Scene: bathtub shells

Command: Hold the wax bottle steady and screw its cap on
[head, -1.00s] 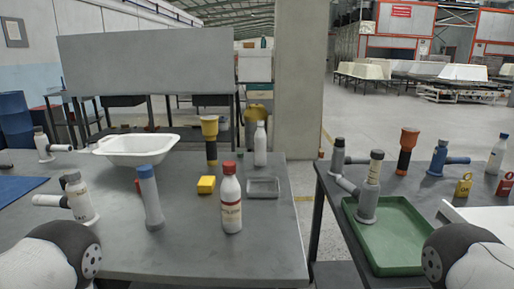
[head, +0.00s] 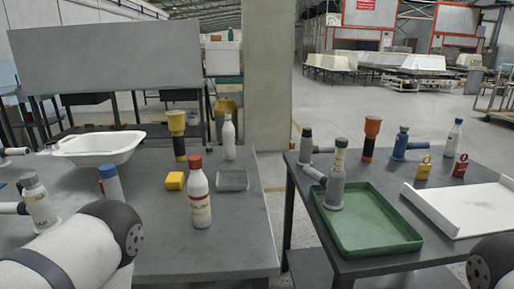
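A white bottle with a red cap (head: 199,200) stands upright near the front of the left table; its label is too small to read. A white bottle (head: 229,138) stands behind it, with no coloured cap visible. A white bottle with a blue cap (head: 453,138) stands at the back of the right table. I cannot tell which one is the wax bottle, and I see no loose cap. Parts of my two arms show at the lower left and lower right corner. Both grippers are out of view.
The left table (head: 150,250) also holds a white tub shell (head: 98,149), a yellow block (head: 174,181), a grey dish (head: 232,180) and a yellow-topped torch (head: 178,137). A gap separates it from the right table, which bears a green tray (head: 375,245) and a white tray (head: 470,227).

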